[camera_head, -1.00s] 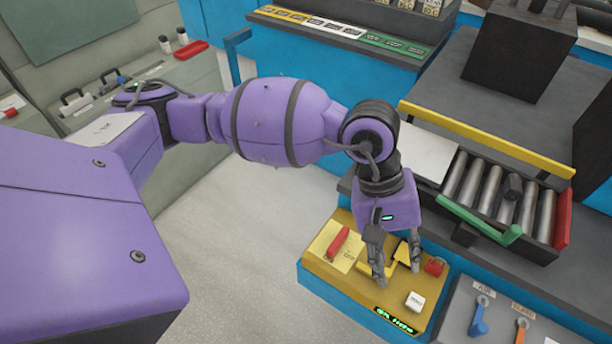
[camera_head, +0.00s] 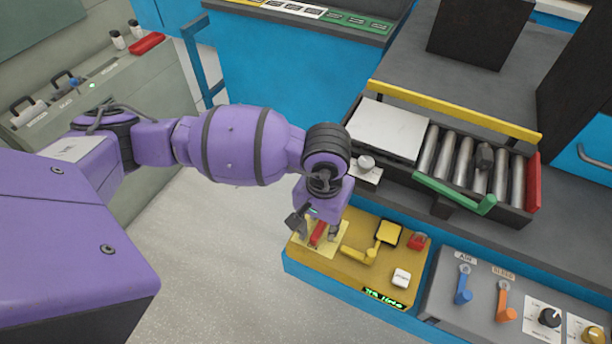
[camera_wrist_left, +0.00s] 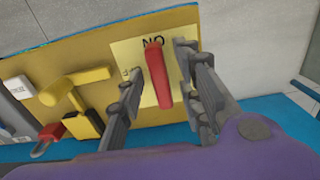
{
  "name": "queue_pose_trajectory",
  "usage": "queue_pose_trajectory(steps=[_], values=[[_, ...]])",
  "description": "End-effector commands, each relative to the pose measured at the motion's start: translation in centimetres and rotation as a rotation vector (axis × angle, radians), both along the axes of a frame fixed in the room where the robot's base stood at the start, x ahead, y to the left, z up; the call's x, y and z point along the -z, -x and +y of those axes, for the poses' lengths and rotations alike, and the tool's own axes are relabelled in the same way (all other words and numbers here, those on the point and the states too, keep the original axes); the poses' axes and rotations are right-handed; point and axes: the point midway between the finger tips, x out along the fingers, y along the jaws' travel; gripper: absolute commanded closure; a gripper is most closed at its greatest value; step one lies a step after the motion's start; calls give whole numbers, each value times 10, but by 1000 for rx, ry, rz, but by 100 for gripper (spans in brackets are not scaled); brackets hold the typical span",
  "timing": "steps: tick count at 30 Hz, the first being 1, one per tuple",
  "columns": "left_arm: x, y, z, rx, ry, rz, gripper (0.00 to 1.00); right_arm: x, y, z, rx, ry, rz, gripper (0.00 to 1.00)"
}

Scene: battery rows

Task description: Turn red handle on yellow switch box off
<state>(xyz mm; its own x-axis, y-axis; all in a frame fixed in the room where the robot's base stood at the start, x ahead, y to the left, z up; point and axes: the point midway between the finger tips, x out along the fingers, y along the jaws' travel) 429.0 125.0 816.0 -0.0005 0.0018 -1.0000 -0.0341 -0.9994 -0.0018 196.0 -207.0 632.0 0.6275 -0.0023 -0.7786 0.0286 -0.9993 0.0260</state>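The yellow switch box (camera_head: 340,266) stands low in the middle of the head view, with a red handle (camera_head: 318,233) on a pale yellow plate at its left end. In the left wrist view the red handle (camera_wrist_left: 159,76) stands between the two fingers, with part of a label visible behind it. My left gripper (camera_head: 316,232) is over the handle. In the left wrist view my left gripper (camera_wrist_left: 162,95) is open, one finger on each side of the handle, and a gap shows at the right finger. My right gripper is in neither view.
The box also carries a yellow lever (camera_head: 358,254), a red padlock (camera_head: 418,241) and a white button (camera_head: 401,278). A grey panel with a blue lever (camera_head: 463,285) and an orange lever (camera_head: 504,300) adjoins on the right. A roller tray (camera_head: 465,165) lies behind. Floor is clear at left.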

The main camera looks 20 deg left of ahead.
Motion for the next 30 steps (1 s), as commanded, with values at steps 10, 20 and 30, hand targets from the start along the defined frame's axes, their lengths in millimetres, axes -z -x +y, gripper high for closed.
queue_pose_trajectory(steps=[10,20,30], values=[[0,-2,-1,1,1,-5,78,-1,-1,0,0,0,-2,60],[-1,-2,-1,1,1,-6,100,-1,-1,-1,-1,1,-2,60],[0,-2,-1,-81,1,-5,100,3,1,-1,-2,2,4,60]])
